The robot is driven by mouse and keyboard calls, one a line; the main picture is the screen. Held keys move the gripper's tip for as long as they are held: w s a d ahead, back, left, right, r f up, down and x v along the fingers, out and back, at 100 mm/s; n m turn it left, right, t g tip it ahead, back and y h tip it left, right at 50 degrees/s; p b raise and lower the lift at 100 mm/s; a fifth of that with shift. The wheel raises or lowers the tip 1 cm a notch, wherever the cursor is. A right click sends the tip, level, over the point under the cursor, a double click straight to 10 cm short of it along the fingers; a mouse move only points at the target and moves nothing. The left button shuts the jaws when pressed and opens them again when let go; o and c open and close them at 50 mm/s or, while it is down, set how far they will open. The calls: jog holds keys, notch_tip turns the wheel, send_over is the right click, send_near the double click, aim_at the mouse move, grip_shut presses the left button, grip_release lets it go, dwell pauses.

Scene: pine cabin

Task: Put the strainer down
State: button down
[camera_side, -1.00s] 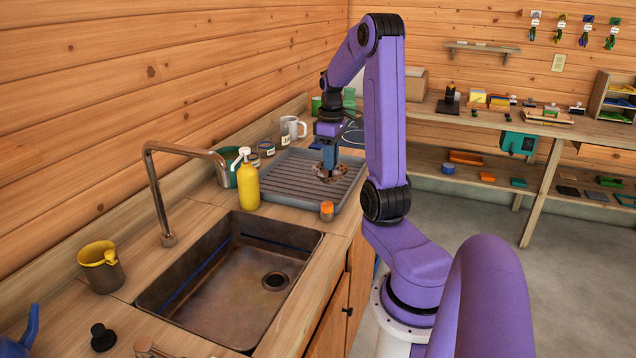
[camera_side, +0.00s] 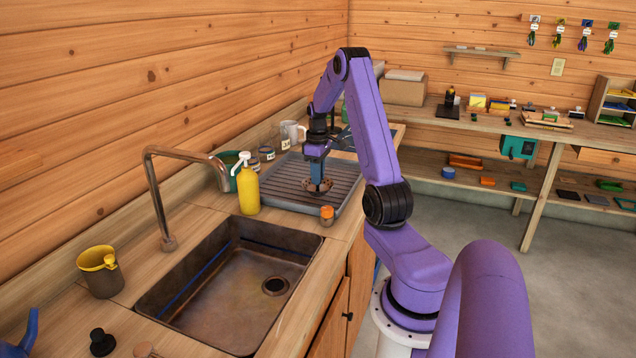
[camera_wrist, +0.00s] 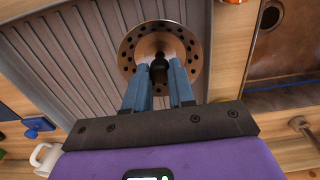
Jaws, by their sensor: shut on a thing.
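The strainer (camera_side: 317,187) is a round coppery disc with small holes around its rim and a dark central knob. It shows large in the wrist view (camera_wrist: 133,52). My gripper (camera_side: 317,179) points down and is shut on the knob; in the wrist view its blue fingers (camera_wrist: 158,78) close on the knob from either side. The disc is over the grey ridged drying tray (camera_side: 286,186), towards its sink end. I cannot tell whether it touches the tray. The rusty sink (camera_side: 225,290) with its round drain (camera_side: 275,285) lies nearer the side camera.
A yellow pump bottle (camera_side: 248,190) stands left of the tray, and a small orange-capped jar (camera_side: 327,215) at its near corner. A curved faucet (camera_side: 160,200) rises beside the sink. A mug (camera_side: 289,133) and small jars stand along the wall. The tray's ridges are otherwise mostly clear.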

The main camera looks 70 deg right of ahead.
jog(key=shift+f, duration=1.45)
jog(key=shift+f, duration=0.15)
jog(key=c, duration=1)
grip_release()
jog(key=shift+o, duration=0.2)
notch_tip(320, 180, up, 12)
